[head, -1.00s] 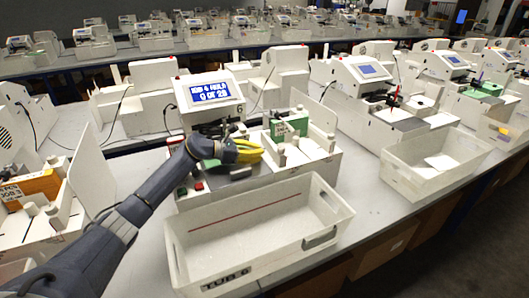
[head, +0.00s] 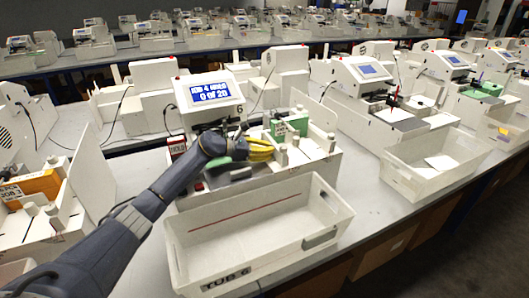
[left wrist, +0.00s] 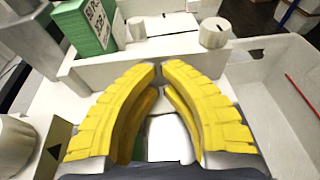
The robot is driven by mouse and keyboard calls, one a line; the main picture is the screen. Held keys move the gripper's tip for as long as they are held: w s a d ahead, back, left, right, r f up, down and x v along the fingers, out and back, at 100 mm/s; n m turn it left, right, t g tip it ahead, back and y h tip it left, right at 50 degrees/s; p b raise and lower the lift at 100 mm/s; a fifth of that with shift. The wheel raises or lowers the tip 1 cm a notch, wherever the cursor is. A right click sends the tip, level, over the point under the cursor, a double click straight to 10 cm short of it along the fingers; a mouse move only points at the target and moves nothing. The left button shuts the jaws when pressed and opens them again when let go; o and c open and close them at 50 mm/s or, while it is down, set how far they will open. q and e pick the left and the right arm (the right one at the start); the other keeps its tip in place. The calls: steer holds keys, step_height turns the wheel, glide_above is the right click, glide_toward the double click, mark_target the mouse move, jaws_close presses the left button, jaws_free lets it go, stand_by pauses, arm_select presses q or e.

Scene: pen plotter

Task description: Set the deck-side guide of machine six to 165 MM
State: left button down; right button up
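Machine six (head: 318,170) is a white unit, its tilted screen (head: 210,93) showing job 4 and 0 of 20. My left gripper (head: 268,149), with yellow curved fingers, is low over its deck. In the left wrist view the fingertips (left wrist: 161,66) nearly meet in front of a white rail (left wrist: 130,62); I see nothing clearly held between them. A white knob (left wrist: 215,33) stands just beyond the rail, and another round knob (left wrist: 14,142) is at the left edge. I cannot tell which part is the deck-side guide, and no 165 mark is readable. My right gripper is not in view.
A green box (head: 296,126) stands on the deck behind the fingers; it also shows in the left wrist view (left wrist: 88,24). The tub labelled TUB 6 (head: 225,268) sits directly in front. Neighbouring machines stand on both sides.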

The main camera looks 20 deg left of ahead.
arm_select(q)
steer(key=shift+w+d, duration=0.15)
steer(key=shift+w, duration=0.05)
steer(key=shift+s, duration=0.1)
